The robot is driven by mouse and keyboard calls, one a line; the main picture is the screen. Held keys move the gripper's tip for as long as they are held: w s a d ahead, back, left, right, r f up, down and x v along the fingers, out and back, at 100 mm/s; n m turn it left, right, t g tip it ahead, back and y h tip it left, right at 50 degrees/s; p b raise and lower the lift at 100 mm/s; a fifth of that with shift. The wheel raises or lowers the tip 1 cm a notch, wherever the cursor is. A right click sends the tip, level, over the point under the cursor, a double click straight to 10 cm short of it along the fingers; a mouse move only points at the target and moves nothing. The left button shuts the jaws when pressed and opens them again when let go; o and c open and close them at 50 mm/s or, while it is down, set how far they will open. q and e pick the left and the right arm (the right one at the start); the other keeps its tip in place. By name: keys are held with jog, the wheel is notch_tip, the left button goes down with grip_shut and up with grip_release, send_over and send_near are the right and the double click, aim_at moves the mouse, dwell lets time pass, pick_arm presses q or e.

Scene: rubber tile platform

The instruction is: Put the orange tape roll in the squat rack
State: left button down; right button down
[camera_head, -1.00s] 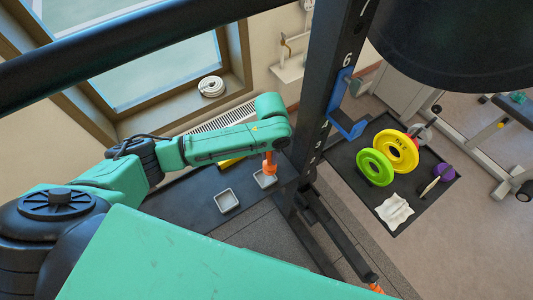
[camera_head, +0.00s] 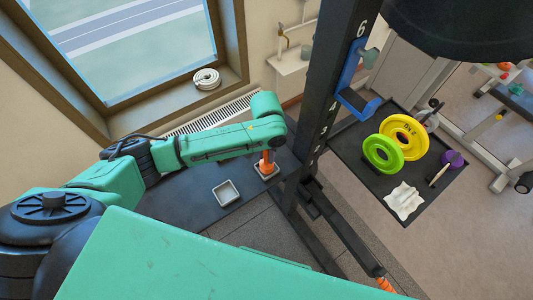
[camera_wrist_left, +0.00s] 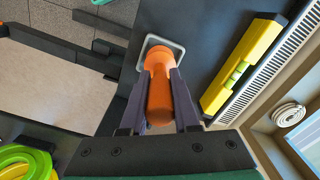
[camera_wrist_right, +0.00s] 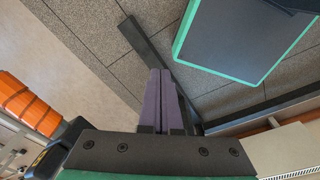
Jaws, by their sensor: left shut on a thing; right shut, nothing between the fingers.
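My left gripper (camera_wrist_left: 161,78) is shut on an orange handle-shaped object (camera_wrist_left: 158,92) with a rounded end. In the head view this orange object (camera_head: 267,164) is upright at a small grey square tray (camera_head: 276,174); I cannot tell whether it touches the tray. It does not look like a ring, and no clear tape roll shows. The squat rack's black numbered upright (camera_head: 328,85) stands just right of the left gripper, with a blue hook (camera_head: 357,102) on it. My right gripper (camera_wrist_right: 160,75) is shut and empty above the grey tiles, outside the head view.
A second grey tray (camera_head: 226,193) sits on the dark shelf. A yellow level (camera_wrist_left: 243,66) lies near the radiator. A black mat (camera_head: 418,210) holds green (camera_head: 382,153) and yellow (camera_head: 404,136) plates, a white cloth and a purple item. An orange ribbed object (camera_wrist_right: 28,103) shows in the right wrist view.

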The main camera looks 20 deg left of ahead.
pick_arm(q)
jog(key=shift+d+f, duration=0.1)
jog(key=shift+f, duration=0.3)
jog(key=c, duration=0.6)
grip_release()
pick_arm(e)
jog(key=shift+a+f, duration=0.25)
jog(key=shift+a, duration=0.15)
pick_arm(q)
notch_tip(320, 180, up, 5)
jog(key=p, duration=0.6)
jog(key=shift+r, duration=0.2)
jog(key=shift+r+p, duration=0.65)
jog(key=shift+r, duration=0.15)
pick_arm(e)
notch_tip(320, 180, up, 8)
jog(key=shift+d+f, duration=0.25)
